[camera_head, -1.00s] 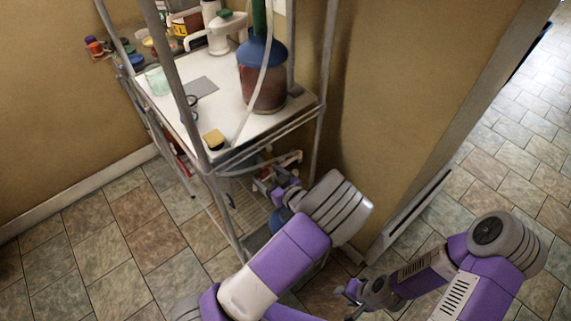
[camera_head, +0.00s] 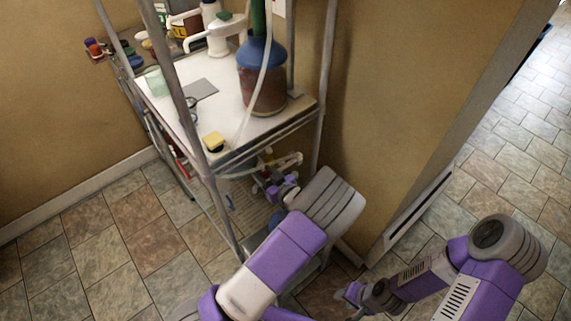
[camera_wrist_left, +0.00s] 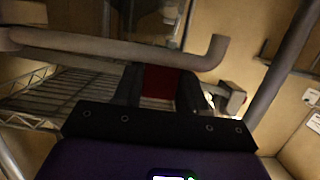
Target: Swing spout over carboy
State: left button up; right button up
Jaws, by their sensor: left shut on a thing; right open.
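My left gripper (camera_head: 272,178) is below the white table top, at its front right corner. In the left wrist view its dark fingers (camera_wrist_left: 160,88) are shut on a red part (camera_wrist_left: 160,80). The spout (camera_head: 289,160) also shows under the table in the head view. A jug with a blue top and dark red contents (camera_head: 262,88) stands on the table; I cannot tell if it is the carboy. My right gripper (camera_head: 352,295) is open and empty, low over the floor.
Grey rack posts (camera_head: 182,85) stand in front. A wire shelf (camera_wrist_left: 50,95) lies below. A wall (camera_head: 400,90) is close on the right. Floor at left is clear.

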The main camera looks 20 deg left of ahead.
pick_arm(q)
jog(key=shift+s+a, duration=0.1)
jog(key=shift+s, duration=0.1)
dwell(0.3)
jog(key=shift+s+d+f+n+g+y+p, duration=0.1)
jog(key=shift+s+d+n+g+y+p, duration=0.05)
jog(key=shift+s+d+n+g+p, duration=0.2)
jog(key=shift+s+d+n+g+y+p, duration=0.15)
jog(key=shift+d+g, duration=0.1)
jog(key=shift+d, duration=0.3)
jog(key=shift+o, duration=0.2)
jog(key=shift+s+d+n+g+p, duration=0.15)
jog(key=shift+d+g+p, duration=0.1)
jog(key=shift+d, duration=0.15)
jog(key=shift+s+d+n+g+p, duration=0.15)
jog(key=shift+d+g, duration=0.1)
jog(key=shift+d, duration=0.15)
jog(key=shift+s+d+n+g+y, duration=0.15)
jog(key=shift+d+n+g+y, duration=0.3)
jog(key=shift+d, duration=0.6)
